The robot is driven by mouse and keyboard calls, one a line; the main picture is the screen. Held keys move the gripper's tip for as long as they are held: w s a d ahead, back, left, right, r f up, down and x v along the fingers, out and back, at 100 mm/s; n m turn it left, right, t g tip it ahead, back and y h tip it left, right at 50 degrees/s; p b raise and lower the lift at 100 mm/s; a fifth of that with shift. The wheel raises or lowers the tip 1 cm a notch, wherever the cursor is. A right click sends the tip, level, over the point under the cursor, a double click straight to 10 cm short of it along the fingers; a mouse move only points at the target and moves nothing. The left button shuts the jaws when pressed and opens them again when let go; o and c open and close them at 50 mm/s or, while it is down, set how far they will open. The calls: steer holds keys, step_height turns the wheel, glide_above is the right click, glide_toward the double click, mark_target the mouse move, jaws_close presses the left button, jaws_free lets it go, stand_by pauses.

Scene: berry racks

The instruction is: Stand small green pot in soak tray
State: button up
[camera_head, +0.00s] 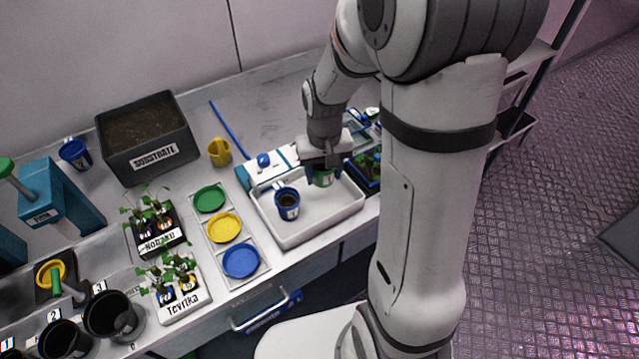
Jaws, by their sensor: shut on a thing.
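My gripper points down over the back right part of the white soak tray (304,234). The pot's upper part is partly covered by the fingers. I cannot tell whether its base touches the tray floor. A small blue pot (287,204) with dark filling stands upright in the left part of the tray, apart from the green pot.
Left of the tray lies a strip with green (209,198), yellow (224,227) and blue (240,261) discs. Seedling trays labelled Nobaru (160,243) and Tevrika (184,306) stand further left. A substrate bin (147,137) is at the back. The tray's front right floor is clear.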

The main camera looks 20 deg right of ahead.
mark_target(323, 186)
steer(key=shift+a+f, duration=0.1)
steer(key=shift+f, duration=2.3)
steer(key=shift+f, duration=0.15)
steer(key=o, duration=1)
steer(key=shift+c, duration=0.2)
